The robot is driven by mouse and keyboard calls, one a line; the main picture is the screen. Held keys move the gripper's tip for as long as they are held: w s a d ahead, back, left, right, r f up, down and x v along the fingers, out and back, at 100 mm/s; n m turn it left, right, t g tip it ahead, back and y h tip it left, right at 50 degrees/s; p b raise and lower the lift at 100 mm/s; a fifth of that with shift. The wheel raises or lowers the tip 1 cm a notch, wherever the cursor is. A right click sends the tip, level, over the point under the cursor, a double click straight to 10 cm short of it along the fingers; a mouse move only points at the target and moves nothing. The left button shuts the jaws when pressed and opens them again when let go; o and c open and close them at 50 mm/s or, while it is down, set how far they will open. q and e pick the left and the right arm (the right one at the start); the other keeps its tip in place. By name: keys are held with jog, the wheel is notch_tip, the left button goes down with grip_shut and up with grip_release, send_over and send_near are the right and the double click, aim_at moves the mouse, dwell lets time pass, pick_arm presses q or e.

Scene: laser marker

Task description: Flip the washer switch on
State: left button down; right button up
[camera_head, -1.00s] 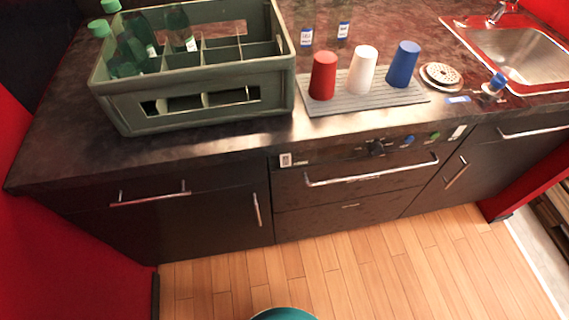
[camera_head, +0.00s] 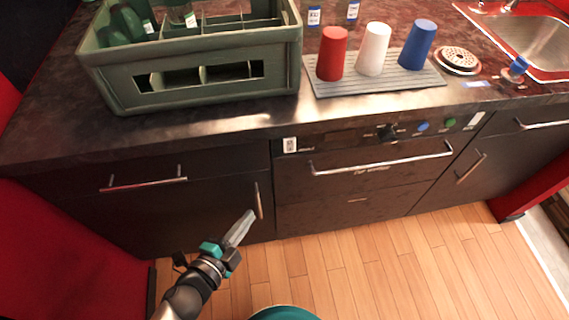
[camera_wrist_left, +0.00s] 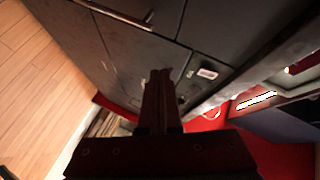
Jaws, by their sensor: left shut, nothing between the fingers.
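The washer front (camera_head: 350,190) is a dark panel with a long metal handle, set under the counter. A small white switch plate (camera_head: 290,144) sits at the left end of its control strip; whether it is on or off is too small to tell. A small white plate (camera_wrist_left: 207,73), seemingly the same one, shows in the left wrist view beyond the fingers. My left gripper (camera_head: 246,218) is shut and empty, below and left of the plate and apart from it. In the left wrist view its fingers (camera_wrist_left: 160,80) are dark and together. My right gripper is not in view.
The strip also has a black knob (camera_head: 387,132), a blue button (camera_head: 423,126) and a green button (camera_head: 450,121). A vertical cabinet handle (camera_head: 258,201) is close by my left fingertips. A green bottle crate (camera_head: 190,95) stands on the counter above. The wooden floor (camera_head: 370,270) is clear.

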pick_arm(q)
jog(key=d+r+m+h+b, duration=0.1)
jog(key=d+r+m+h, duration=0.2)
jog(key=r+m, duration=0.2)
notch_tip(320, 180, up, 3)
jog(key=shift+d+r+t, duration=0.1)
jog(key=shift+d+t, duration=0.2)
jog(key=shift+t, duration=0.1)
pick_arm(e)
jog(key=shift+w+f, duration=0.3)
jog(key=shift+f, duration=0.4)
pick_arm(q)
jog(key=shift+w, duration=0.1)
send_near(295, 150)
jog(key=w+d, duration=0.1)
jog(key=d, duration=0.3)
jog(key=w, duration=0.3)
jog(key=shift+w+a+f+b, duration=0.3)
jog(key=shift+w+a+b, duration=0.1)
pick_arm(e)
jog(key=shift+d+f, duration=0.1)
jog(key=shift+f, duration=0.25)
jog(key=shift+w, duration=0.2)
